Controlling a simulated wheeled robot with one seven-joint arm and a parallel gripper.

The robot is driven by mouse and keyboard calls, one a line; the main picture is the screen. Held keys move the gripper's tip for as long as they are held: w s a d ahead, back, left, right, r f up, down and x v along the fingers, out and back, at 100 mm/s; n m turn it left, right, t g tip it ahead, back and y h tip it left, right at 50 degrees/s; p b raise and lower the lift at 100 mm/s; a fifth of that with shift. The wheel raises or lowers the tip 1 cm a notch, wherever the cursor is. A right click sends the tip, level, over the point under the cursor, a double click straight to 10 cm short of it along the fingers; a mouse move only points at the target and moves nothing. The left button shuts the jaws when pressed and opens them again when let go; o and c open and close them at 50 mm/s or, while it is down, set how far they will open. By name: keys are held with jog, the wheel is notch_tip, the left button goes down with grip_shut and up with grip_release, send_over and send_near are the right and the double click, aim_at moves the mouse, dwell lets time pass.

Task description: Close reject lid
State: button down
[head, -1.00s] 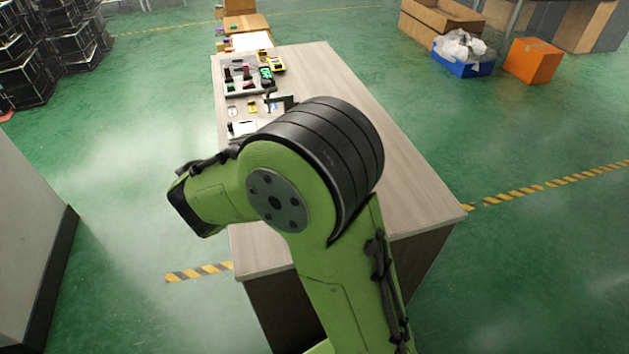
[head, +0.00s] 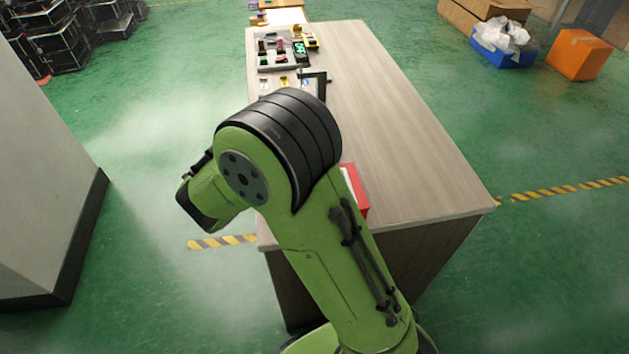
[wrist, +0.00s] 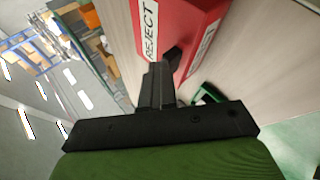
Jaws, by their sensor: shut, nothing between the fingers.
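The red reject box (wrist: 180,22) is at the top of the wrist view, with a white "REJECT" label on one face and a second white label on another. I cannot tell from this angle how its lid stands. A small dark piece (wrist: 173,58) shows at its near corner. My gripper (wrist: 160,72) is shut and empty, its black fingers pointing at the box; contact cannot be told. In the head view only a red strip of the box (head: 360,194) shows beside my arm, which hides the rest and my gripper.
The wooden table (head: 400,150) is mostly bare on its right side. A grey tray with small parts (head: 277,50) and a black frame (head: 318,85) stand at its far end. A green and dark item (wrist: 207,94) lies near my gripper. A grey cabinet (head: 45,180) stands left.

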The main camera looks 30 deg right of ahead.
jog(key=shift+a+f, duration=0.2)
jog(key=shift+f, duration=0.1)
jog(key=w+p+v, duration=0.1)
jog(key=p+v, duration=0.6)
jog(key=v, duration=0.5)
jog(key=shift+r, duration=0.15)
jog(key=shift+w, duration=0.1)
